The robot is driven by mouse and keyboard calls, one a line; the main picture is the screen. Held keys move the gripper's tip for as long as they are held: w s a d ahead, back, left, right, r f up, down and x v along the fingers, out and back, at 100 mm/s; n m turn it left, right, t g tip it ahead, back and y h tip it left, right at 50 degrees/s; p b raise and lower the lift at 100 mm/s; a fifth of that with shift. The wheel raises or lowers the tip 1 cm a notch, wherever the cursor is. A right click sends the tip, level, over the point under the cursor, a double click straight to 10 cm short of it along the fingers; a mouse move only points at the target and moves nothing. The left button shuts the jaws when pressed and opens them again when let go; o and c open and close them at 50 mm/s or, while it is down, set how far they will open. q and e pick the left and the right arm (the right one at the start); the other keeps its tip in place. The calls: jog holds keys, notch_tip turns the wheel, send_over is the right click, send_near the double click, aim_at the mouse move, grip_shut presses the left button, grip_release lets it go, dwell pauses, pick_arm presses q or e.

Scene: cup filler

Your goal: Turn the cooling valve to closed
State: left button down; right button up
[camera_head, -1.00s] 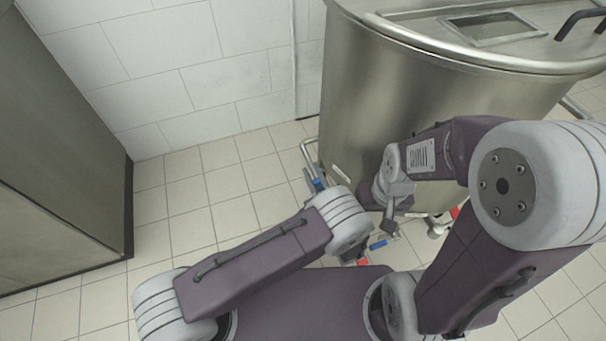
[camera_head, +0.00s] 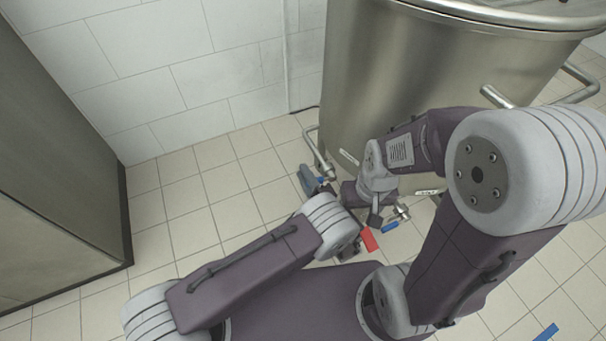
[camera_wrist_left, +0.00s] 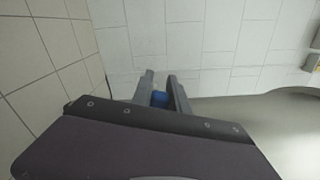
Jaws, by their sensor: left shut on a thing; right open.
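A blue valve handle (camera_head: 321,181) is at the lower left side of the steel tank, by a bent pipe. My left gripper (camera_head: 309,179) is at this handle, partly hidden by my own arm. In the left wrist view, the fingers (camera_wrist_left: 161,88) are closed around the blue handle (camera_wrist_left: 160,99). I cannot read the valve's position. My right gripper (camera_head: 375,221) is open, low in front of the tank, mostly hidden behind its wrist. Another blue handle (camera_head: 390,228) and a red handle (camera_head: 370,239) are near it.
The steel tank (camera_head: 400,75) fills the upper middle and right. A grey cabinet (camera_head: 60,170) stands on the left. A white tiled wall (camera_head: 150,70) is behind. The tiled floor (camera_head: 190,200) between cabinet and tank is clear. A blue strip (camera_head: 546,332) shows at lower right.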

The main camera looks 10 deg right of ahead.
pick_arm(q)
jog(key=shift+s+a+f+n+b, duration=0.15)
jog(key=shift+f+n+b, duration=0.45)
jog(key=shift+f+n, duration=0.9)
pick_arm(e)
jog(key=shift+s+a+f, duration=0.1)
jog(key=shift+a+f, duration=0.25)
jog(key=shift+f, duration=0.45)
pick_arm(q)
jog(key=shift+r+n, duration=0.15)
jog(key=shift+n, duration=0.15)
jog(key=c, duration=1.3)
grip_release()
pick_arm(e)
jog(key=shift+f, duration=0.1)
